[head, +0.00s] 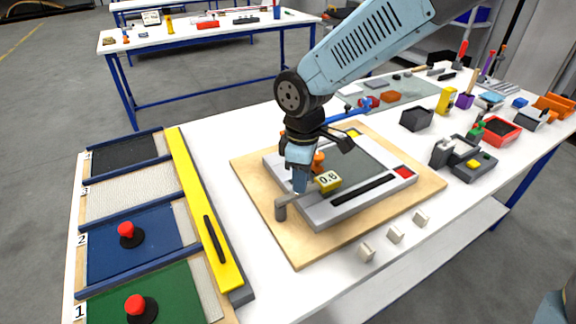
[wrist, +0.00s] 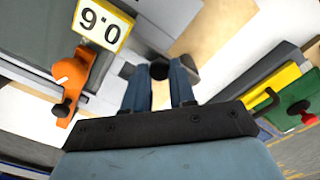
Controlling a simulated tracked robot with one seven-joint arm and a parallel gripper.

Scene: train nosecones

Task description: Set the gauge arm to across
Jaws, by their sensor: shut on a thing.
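The gauge arm (head: 297,198) is a thin grey bar on a short grey post at the front left corner of a light grey fixture (head: 325,215). My gripper (head: 300,187) points down over the bar, left of the block. In the wrist view, my gripper's two blue fingers (wrist: 160,92) stand on either side of a dark round end, and my gripper is shut on the gauge arm. The block (wrist: 102,24) shows at upper left there. The fingers hide part of the bar.
An orange clamp (wrist: 75,85) sits close beside my gripper. The fixture lies on a wooden board (head: 262,205). Three small pale blocks (head: 395,235) stand in front. A yellow bar (head: 205,210) and numbered trays lie to the left. Bins and tools crowd the right.

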